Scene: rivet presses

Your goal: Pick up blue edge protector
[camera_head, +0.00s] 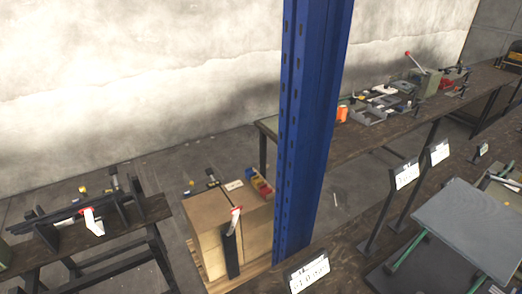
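A tall blue post (312,130) with slotted holes along its side runs from the top edge down past the boxes, slightly tilted in the picture. It is the only large blue thing in view, and I cannot tell whether it is the blue edge protector. No smaller blue protector can be made out clearly. Neither of my grippers shows in the head view.
A dark workbench (150,206) is at left. A long bench (440,108) with tools is at back right. A grey panel (475,228) lies at front right.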

